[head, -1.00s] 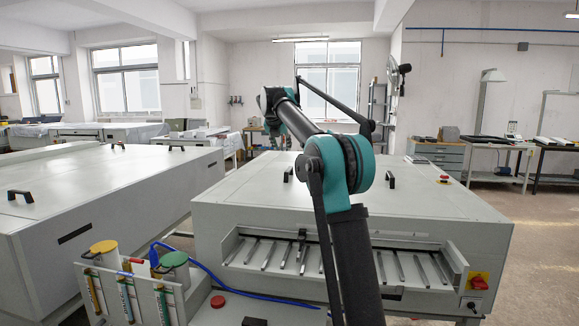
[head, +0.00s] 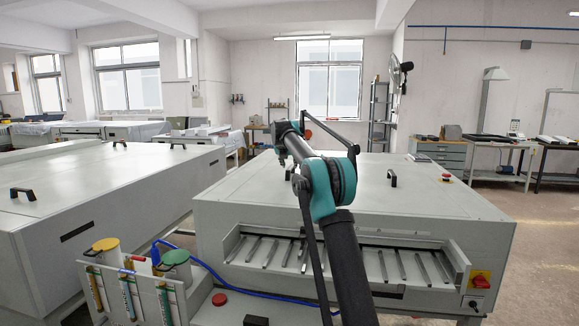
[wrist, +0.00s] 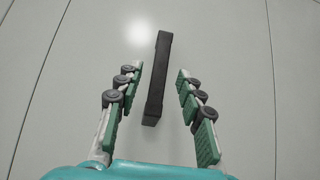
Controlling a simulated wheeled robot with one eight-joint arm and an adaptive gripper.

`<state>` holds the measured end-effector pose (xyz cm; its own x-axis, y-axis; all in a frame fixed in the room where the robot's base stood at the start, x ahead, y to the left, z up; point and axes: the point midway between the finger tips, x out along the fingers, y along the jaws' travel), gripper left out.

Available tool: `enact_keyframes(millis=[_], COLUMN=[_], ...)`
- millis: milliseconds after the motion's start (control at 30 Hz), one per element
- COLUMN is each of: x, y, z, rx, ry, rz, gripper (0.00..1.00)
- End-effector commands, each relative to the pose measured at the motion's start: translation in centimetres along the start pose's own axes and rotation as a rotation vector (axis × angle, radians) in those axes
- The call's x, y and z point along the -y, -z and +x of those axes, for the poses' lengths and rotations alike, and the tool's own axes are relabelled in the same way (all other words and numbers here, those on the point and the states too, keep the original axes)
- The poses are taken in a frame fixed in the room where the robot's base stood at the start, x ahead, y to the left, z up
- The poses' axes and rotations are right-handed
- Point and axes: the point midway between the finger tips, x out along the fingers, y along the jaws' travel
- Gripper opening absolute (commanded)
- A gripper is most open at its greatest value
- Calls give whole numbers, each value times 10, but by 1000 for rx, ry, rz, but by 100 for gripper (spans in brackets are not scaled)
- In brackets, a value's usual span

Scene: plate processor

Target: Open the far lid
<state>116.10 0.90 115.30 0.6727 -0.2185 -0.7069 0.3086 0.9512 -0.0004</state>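The pale grey machine (head: 445,195) in front of me has a flat top with lids. A dark handle (head: 392,179) stands on the top, right of my arm. Another dark handle (head: 289,173) shows beside my arm on its left. In the wrist view, a black bar handle (wrist: 157,80) stands on a smooth grey lid (wrist: 230,50). My gripper (wrist: 158,73) is open, with one finger on each side of this handle. Gaps show on both sides, and the handle appears not gripped. In the head view my arm hides most of the gripper.
A second grey machine (head: 130,195) with handles stands at the left. Bottles, one with a green cap (head: 175,258), and a blue cable (head: 255,294) are at the front left. The machine's front has a slotted tray (head: 400,266) and a red switch (head: 481,281). Open floor lies right.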

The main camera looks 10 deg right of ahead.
Motion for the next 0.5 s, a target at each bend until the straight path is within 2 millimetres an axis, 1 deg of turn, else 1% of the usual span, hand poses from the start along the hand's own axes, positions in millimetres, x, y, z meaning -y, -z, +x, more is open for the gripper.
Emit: enact_keyframes(millis=[33,133,433,500], x=[0,0,0,0], y=[0,0,0,0], z=[5,9,11,11], rx=[0,0,0,0], ry=[0,0,0,0], rz=[0,0,0,0], gripper=[38,38,38,29])
